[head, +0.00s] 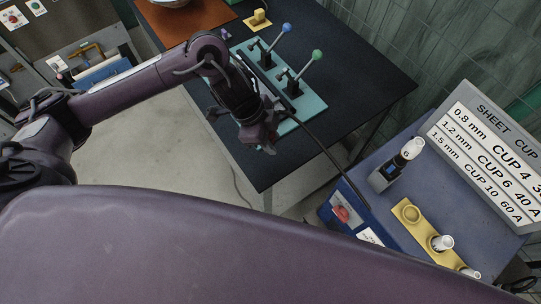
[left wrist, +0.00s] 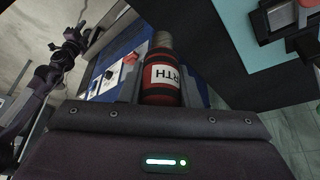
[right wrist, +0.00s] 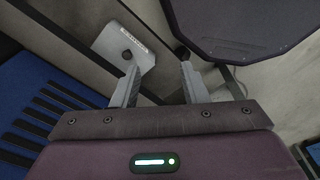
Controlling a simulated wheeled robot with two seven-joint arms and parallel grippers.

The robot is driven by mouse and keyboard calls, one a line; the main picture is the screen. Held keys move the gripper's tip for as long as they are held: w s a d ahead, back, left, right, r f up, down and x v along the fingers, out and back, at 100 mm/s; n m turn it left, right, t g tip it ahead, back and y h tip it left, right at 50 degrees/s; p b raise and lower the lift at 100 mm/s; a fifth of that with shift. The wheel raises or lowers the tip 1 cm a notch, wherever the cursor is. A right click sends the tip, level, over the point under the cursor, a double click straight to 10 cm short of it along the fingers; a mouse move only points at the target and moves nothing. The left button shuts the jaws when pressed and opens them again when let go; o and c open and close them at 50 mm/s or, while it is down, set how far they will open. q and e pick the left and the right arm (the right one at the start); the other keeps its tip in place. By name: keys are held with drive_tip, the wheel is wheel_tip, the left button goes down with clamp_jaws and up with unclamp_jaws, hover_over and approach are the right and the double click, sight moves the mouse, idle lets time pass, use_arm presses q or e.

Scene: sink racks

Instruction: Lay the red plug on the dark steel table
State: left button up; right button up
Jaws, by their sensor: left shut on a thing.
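The red plug (left wrist: 160,92) is a red and black cylinder with a white label ending in "RTH" and a duller tip. It lies between the fingers of my left gripper (left wrist: 160,85), which is shut on it. In the head view my left gripper (head: 268,148) hangs at the near part of the dark steel table (head: 360,85); the plug is not clear there. I cannot tell its height above the table. My right gripper (right wrist: 158,82) is open with nothing between its fingers, and it is outside the head view.
A teal board (head: 312,104) with blue-knobbed and green-knobbed levers stands on the dark table. A yellow block (head: 258,19) and a brown mat (head: 190,18) lie farther back. The table's right part is bare. A blue bench (head: 385,210) with a sign (head: 485,145) stands at right.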

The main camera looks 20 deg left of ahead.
use_arm(q)
wheel_tip(320, 180, down, 6)
drive_tip(key=shift+r, duration=0.15)
wheel_tip(320, 180, down, 4)
drive_tip(key=shift+f+p, duration=0.1)
drive_tip(key=shift+p, duration=0.35)
drive_tip(key=shift+f, duration=0.1)
use_arm(e)
drive_tip(key=shift+s+r, duration=0.5)
drive_tip(key=shift+s, duration=0.05)
use_arm(q)
drive_tip(key=shift+f, duration=0.1)
drive_tip(key=shift+f, duration=0.1)
drive_tip(key=o, duration=1)
drive_tip(key=shift+o, duration=0.2)
use_arm(e)
drive_tip(key=shift+w, duration=0.1)
